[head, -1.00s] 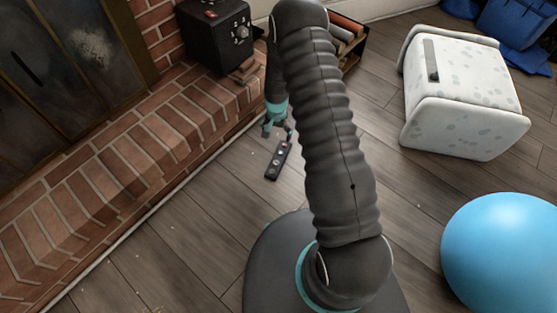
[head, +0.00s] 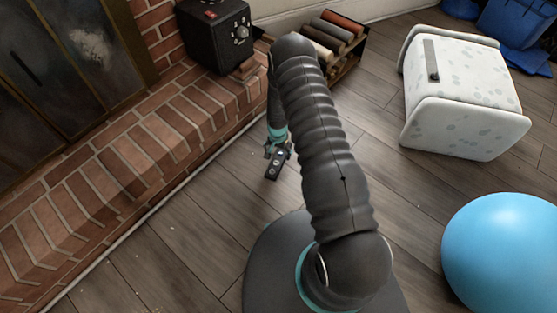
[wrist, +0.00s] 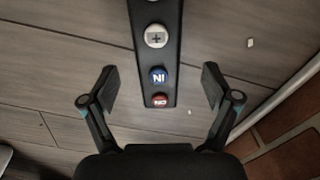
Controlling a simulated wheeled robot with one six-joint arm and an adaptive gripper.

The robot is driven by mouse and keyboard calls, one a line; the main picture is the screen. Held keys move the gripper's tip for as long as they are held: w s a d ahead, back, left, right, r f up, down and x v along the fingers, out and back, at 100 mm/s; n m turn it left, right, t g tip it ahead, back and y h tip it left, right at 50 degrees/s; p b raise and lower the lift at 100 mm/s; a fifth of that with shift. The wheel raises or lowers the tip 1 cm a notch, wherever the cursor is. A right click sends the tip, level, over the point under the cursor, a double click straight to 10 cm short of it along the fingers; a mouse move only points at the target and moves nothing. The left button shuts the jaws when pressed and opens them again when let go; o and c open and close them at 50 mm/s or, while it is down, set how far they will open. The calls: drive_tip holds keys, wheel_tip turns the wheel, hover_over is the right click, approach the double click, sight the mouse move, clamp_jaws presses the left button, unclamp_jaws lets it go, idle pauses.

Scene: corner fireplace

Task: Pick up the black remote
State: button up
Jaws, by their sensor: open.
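The black remote (head: 274,167) lies on the wood floor near the brick hearth in the head view. In the wrist view the remote (wrist: 156,55) runs down from the top edge, with a light plus button, a blue button and a red button near its close end. My gripper (head: 278,152) is over the far end of the remote in the head view. In the wrist view my gripper (wrist: 158,84) is open, with one finger on each side of the remote's end and gaps between. The remote's other end is out of the wrist view.
The brick hearth (head: 130,165) runs along the left, and its edge shows at lower right in the wrist view. A black speaker-like box (head: 215,35) stands on it. A rack (head: 350,55), a white spotted box (head: 462,90) and a blue ball (head: 508,250) stand to the right.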

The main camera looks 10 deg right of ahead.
sight(279, 159)
drive_tip(key=shift+s+d+f, duration=0.15)
drive_tip(key=shift+f, duration=1.65)
drive_tip(key=c, duration=1.4)
drive_tip(key=shift+o, duration=0.2)
drive_tip(key=shift+r, duration=0.15)
